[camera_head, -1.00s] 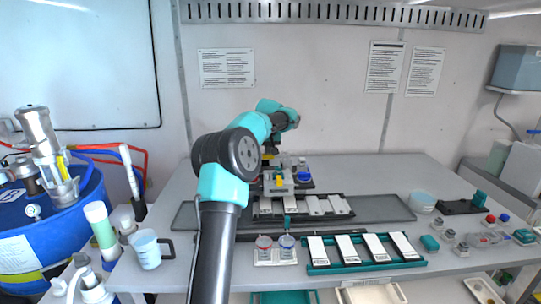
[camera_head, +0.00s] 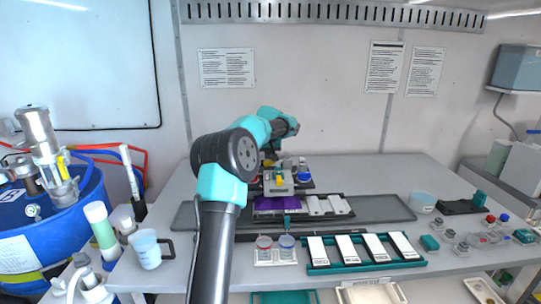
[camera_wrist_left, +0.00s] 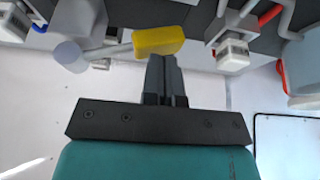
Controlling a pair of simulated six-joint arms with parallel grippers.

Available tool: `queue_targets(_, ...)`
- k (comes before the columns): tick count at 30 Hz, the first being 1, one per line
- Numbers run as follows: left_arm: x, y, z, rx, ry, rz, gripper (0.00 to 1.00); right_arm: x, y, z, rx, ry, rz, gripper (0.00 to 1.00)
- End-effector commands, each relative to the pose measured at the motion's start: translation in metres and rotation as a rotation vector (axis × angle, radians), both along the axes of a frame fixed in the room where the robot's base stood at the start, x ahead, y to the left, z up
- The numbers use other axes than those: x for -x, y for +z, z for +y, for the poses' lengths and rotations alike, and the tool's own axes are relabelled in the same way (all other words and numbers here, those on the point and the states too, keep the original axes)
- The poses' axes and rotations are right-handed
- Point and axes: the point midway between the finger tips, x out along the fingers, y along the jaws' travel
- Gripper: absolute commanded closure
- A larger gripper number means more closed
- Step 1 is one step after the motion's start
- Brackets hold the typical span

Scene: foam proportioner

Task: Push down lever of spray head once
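The spray head (camera_head: 278,186) is a pale grey block on a dark stand at the middle of the bench, with a yellow lever (camera_head: 280,181) on it. In the left wrist view the yellow lever (camera_wrist_left: 158,41) lies just past my fingertips; I cannot tell whether they touch. My left gripper (camera_wrist_left: 164,62) has its two dark fingers together, with nothing visible between them. In the head view it is largely hidden behind my arm and the stand. Purple (camera_head: 277,203) covers the left part of the tray below the spray head. My right gripper is out of view.
The dark tray (camera_head: 390,211) also holds white panels (camera_head: 325,206). In front are a green rack (camera_head: 338,268) of white panels and two small cups (camera_head: 276,250). A blue drum (camera_head: 50,235) and a white jug (camera_head: 147,249) stand at left.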

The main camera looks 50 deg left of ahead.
Motion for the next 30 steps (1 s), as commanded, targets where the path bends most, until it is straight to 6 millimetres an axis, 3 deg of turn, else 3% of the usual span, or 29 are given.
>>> queue_targets(5,0.000,0.005,0.000,-0.001,0.000,0.001,1.00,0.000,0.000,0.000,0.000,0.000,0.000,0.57)
queue_targets(30,0.000,0.069,0.000,-0.001,0.000,-0.001,1.00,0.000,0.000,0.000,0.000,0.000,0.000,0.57)
